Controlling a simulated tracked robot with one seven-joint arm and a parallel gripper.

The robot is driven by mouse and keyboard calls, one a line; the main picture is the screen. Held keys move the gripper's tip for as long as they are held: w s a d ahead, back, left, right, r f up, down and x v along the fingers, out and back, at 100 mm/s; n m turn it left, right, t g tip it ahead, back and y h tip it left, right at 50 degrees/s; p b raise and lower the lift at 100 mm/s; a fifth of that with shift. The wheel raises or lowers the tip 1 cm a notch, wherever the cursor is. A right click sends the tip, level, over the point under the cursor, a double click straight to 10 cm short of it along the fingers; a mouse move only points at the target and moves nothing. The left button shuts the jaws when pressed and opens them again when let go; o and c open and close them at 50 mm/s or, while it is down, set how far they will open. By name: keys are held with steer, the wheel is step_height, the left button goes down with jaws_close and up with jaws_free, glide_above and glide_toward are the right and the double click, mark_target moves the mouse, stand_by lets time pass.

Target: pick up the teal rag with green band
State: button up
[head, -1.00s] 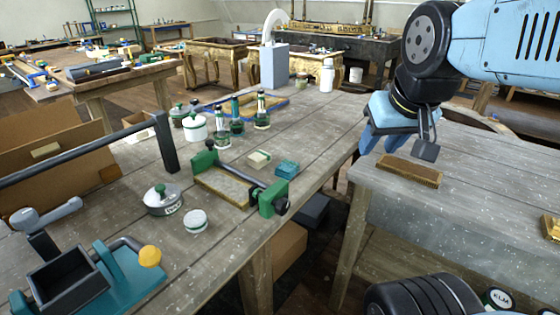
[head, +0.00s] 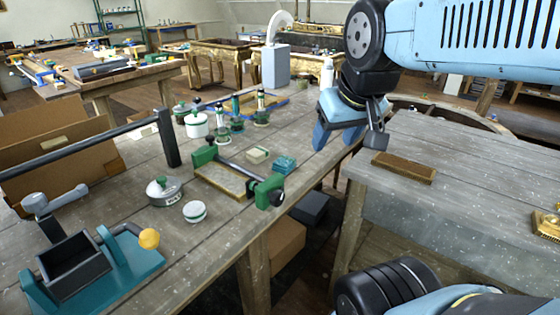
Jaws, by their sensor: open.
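The teal rag (head: 284,164) is a small folded teal block lying on the left workbench, near its right edge and behind the green end of a clamp-like tool. A green band on it is too small to make out clearly. My gripper (head: 345,142) hangs from the blue and black arm at the upper right, its light-blue fingers pointing down. It is open and apart from the rag, to the right of it and higher in the picture, over the bench's right edge.
A green-ended frame tool (head: 235,178) and a pale block (head: 257,155) lie close to the rag. Several green bottles (head: 237,122) stand behind it. A brown brush-like block (head: 404,167) lies on the right bench (head: 470,185). A gap separates the benches.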

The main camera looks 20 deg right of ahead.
steer(key=o, duration=0.3)
steer(key=w+n, duration=0.1)
steer(key=w+a+n, duration=0.1)
steer(key=shift+w+a+f+n, duration=0.1)
steer(key=shift+w+a+n, duration=0.1)
steer(key=shift+w+n, duration=0.1)
steer(key=shift+o, duration=1.4)
steer(key=w+f+n+g+h, duration=0.1)
steer(key=w+f+n+h, duration=0.1)
steer(key=w+n, duration=0.8)
steer(key=shift+w+a+f+n+g, duration=0.25)
steer(key=shift+w+a+n+g, duration=0.1)
steer(key=shift+w+n+g, duration=0.05)
steer(key=n+g+h, duration=0.1)
steer(key=n, duration=1.1)
glide_above(284, 161)
steer(key=s+a, duration=0.1)
steer(key=a, duration=0.1)
step_height(284, 161, down, 15)
steer(key=shift+r, duration=0.2)
steer(key=shift+d+x, duration=0.15)
steer(key=shift+x, duration=1.2)
steer(key=shift+d+x, duration=0.1)
steer(key=shift+x, duration=1.25)
